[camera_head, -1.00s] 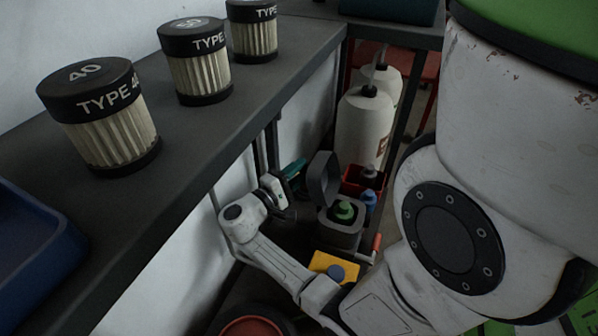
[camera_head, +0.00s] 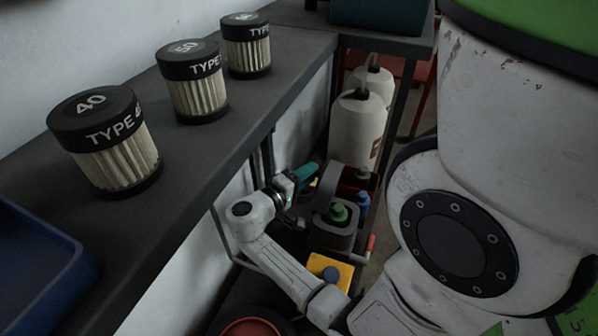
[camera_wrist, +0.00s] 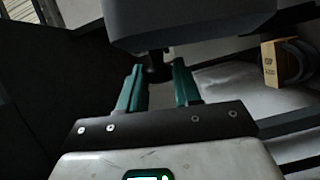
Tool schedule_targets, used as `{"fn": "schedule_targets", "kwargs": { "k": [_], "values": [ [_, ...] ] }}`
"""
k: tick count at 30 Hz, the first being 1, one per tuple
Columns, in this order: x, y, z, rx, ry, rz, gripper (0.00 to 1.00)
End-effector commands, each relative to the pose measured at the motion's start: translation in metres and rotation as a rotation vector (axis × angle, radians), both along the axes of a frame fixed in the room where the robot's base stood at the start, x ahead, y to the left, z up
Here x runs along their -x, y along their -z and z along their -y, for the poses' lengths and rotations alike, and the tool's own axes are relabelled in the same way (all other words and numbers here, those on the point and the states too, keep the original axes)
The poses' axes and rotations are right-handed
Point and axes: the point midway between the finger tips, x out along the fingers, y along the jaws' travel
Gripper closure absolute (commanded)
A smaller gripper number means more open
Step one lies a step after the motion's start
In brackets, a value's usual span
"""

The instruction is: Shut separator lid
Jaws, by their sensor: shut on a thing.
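The separator is a dark grey box (camera_head: 330,238) low in the head view, with a green-capped part (camera_head: 338,212) showing in its open top. Its grey lid (camera_head: 322,197) is raised at the box's left and back side, open. My gripper (camera_head: 306,173) is behind and left of the box, by the lid. In the wrist view, the teal fingers of my gripper (camera_wrist: 160,88) are closed around a small dark knob (camera_wrist: 155,66) under a large grey body (camera_wrist: 190,22), which looks like the lid. The fingertips' exact contact is partly hidden.
A yellow block with a blue knob (camera_head: 345,269) is in front of the box. A red bin (camera_head: 350,178), blue bottle (camera_head: 362,204) and white jugs (camera_head: 357,130) stand behind and right. A dark shelf with filter cartridges (camera_head: 108,150) overhangs the left.

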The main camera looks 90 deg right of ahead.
Motion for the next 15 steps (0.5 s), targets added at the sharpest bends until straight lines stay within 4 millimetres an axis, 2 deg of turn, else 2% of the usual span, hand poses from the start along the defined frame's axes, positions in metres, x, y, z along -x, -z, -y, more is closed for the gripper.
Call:
{"fn": "schedule_targets", "kwargs": {
  "k": [6, 15],
  "values": [
    [0.021, -0.004, -0.008, 0.061, -0.001, 0.197, 1.00],
    [0.049, 0.000, -0.016, 0.148, 0.000, 0.469, 1.00]
  ]
}}
